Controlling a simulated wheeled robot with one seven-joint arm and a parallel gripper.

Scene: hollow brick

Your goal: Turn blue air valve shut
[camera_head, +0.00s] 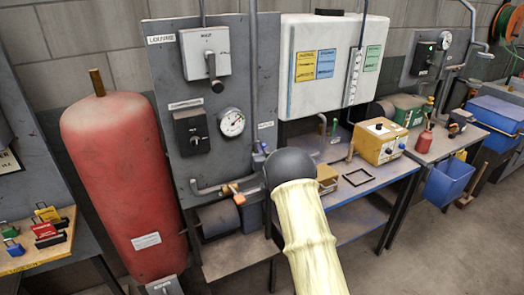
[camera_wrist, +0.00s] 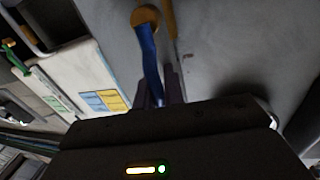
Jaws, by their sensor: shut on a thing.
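The blue valve handle (camera_wrist: 150,62) shows in the wrist view as a long lever hanging from a round brass fitting (camera_wrist: 145,16). My gripper (camera_wrist: 161,90) has its dark fingers on either side of the lever's lower end and is shut on it. The dark gripper body hides the lever's tip. In the head view my dark wrist and pale sleeved arm cover the gripper. A small blue-purple bit (camera_head: 259,149) shows just above the wrist, beside the grey pipework; I cannot tell how the handle is turned there.
A grey panel (camera_head: 165,110) carries switch boxes and a pressure gauge (camera_head: 231,122). An orange-handled valve (camera_head: 236,193) sits on the pipe left of my wrist. A red tank (camera_head: 128,190) stands left. A white tank (camera_head: 300,95) hangs behind; a bench with a yellow box (camera_head: 379,143) is right.

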